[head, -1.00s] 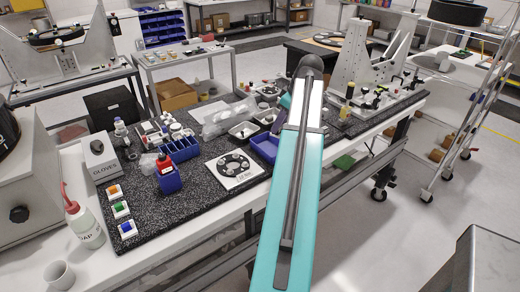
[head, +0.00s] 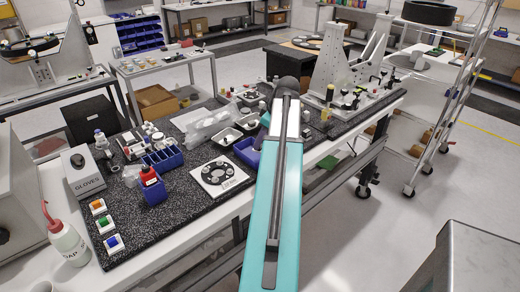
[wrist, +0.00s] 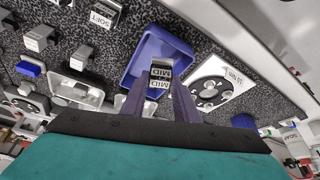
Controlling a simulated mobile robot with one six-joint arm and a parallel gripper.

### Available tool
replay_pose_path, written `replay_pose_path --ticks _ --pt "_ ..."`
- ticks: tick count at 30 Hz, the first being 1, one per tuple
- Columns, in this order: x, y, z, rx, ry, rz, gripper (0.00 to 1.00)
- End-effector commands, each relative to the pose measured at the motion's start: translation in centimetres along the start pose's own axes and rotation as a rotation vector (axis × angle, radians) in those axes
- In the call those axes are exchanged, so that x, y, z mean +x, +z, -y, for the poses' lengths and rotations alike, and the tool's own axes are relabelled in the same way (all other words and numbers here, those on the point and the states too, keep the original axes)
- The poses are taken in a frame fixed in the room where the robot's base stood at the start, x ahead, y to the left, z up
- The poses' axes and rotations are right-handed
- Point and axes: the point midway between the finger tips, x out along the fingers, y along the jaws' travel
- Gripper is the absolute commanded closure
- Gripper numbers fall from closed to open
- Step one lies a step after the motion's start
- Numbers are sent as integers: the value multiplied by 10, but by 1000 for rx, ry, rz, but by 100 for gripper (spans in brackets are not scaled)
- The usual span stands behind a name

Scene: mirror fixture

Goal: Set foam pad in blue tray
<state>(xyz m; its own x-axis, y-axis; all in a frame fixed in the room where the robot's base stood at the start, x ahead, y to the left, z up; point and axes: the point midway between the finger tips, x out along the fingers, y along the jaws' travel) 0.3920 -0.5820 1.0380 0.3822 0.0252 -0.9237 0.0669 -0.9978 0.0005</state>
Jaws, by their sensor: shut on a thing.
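The foam pad (wrist: 161,66) is a small dark block with white "MID" labels in the wrist view. My gripper (wrist: 160,88) is shut on it, one finger on each side. The blue tray (wrist: 148,52) lies behind the pad in that view, and the pad appears over the tray's open side. I cannot tell whether the pad touches the tray floor. In the head view the blue tray (head: 244,152) is partly covered by my arm, and my gripper and the pad are hidden there.
A white plate with a dark round disc (head: 219,174) lies close to the tray. White dishes (head: 227,136) sit behind it. A labelled "SOFT" block (wrist: 105,12) and other small blocks stand nearby on the speckled mat.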

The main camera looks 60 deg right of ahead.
Motion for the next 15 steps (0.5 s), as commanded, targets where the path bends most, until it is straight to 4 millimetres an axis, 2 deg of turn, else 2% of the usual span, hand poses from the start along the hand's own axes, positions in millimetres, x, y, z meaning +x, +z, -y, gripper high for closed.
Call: replay_pose_path --ticks 6,15 --pt "11 4 0 -1 0 0 94" --pt "12 4 0 -2 0 0 94"
